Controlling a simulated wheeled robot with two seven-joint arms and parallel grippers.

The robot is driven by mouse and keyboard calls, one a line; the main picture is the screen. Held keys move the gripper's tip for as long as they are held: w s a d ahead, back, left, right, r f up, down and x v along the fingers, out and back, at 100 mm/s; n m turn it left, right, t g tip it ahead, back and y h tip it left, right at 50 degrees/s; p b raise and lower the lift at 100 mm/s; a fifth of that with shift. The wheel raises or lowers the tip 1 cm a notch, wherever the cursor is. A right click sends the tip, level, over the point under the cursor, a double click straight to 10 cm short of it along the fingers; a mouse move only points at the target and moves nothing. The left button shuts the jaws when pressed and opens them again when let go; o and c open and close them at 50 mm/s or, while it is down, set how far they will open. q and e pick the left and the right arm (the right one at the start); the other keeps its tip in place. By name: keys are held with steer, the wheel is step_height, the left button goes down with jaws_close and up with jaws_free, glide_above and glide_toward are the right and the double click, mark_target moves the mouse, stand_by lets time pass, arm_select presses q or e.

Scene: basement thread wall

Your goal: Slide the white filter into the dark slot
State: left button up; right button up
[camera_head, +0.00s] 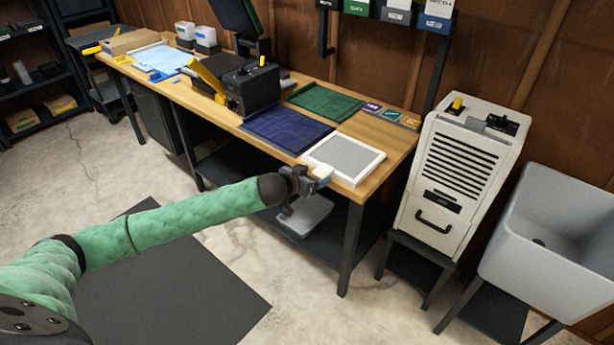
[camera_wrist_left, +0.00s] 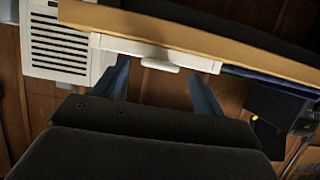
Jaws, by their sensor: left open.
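The white filter (camera_head: 345,155), a white frame around a grey panel, lies flat at the table's near right corner. In the left wrist view its white edge (camera_wrist_left: 130,46) shows with a small tab (camera_wrist_left: 174,67) sticking out. My left gripper (camera_head: 319,180) is at the table's front edge by the filter. Its two blue-grey fingers (camera_wrist_left: 160,92) are apart, with the tab between and just beyond them; they do not look closed on it. The dark slot (camera_head: 441,200) appears on the front of the beige machine (camera_head: 456,170), above a black handle. My right gripper is not in view.
The wooden table (camera_head: 396,140) also holds a blue mat (camera_head: 287,130), a green mat (camera_head: 324,102) and a black device (camera_head: 250,88). A grey sink (camera_head: 560,240) stands right of the machine. The floor in front is open, with a dark mat (camera_head: 165,285).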

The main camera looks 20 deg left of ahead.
mark_target(319, 173)
arm_select(q)
steer(key=shift+x, duration=1.15)
steer(key=shift+w+d+f+p, duration=0.2)
steer(key=shift+w+p, duration=0.1)
steer(key=shift+w, duration=0.35)
steer(key=shift+f, duration=0.1)
steer(key=c, duration=1)
steer(key=shift+c, duration=0.5)
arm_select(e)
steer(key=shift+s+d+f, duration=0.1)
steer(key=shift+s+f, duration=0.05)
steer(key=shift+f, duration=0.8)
